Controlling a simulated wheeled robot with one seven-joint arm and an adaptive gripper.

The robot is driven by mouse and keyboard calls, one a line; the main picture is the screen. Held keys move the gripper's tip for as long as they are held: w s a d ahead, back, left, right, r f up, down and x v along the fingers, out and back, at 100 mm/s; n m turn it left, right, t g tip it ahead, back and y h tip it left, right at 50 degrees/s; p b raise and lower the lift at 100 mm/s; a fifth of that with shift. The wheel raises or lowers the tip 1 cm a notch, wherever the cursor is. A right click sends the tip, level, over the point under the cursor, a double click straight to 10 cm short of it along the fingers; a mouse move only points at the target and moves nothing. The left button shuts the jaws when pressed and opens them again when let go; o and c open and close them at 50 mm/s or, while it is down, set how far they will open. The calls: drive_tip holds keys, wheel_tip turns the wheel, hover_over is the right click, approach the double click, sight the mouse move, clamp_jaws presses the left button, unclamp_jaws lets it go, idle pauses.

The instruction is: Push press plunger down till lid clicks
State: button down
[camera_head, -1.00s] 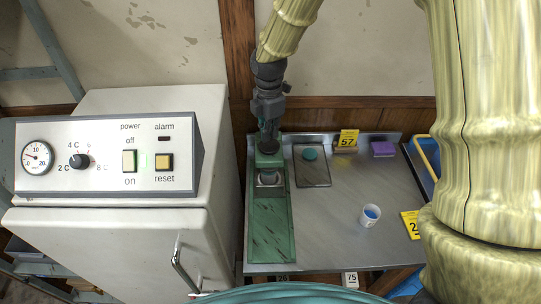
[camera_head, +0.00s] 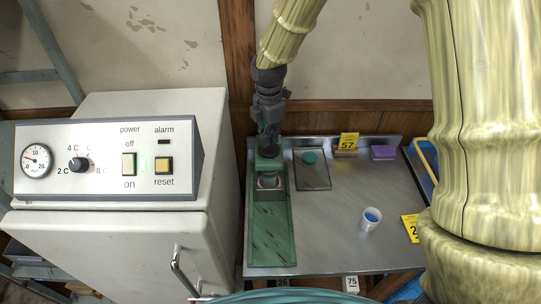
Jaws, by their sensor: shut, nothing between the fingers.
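The green press (camera_head: 270,235) stands at the left of the metal bench, with a long flat base and an upright head at its back. My gripper (camera_head: 268,150) points down onto the top of the press head (camera_head: 268,161), at the plunger, and is shut with nothing held. The fingertips and the plunger top overlap in this view, so exact contact is hard to tell. A small grey-white container (camera_head: 269,182) sits under the press head; its lid is mostly hidden by the head.
A white cabinet with a control panel (camera_head: 105,160) stands close on the left.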

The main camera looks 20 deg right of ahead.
sight(269, 148)
drive_tip(key=shift+f+b, duration=0.4)
drive_tip(key=shift+f, duration=1.3)
idle(1.0)
drive_tip(key=shift+r, duration=0.1)
drive_tip(key=shift+r+p, duration=3.35)
drive_tip(key=shift+r, duration=0.65)
drive_tip(key=shift+s+f, duration=0.1)
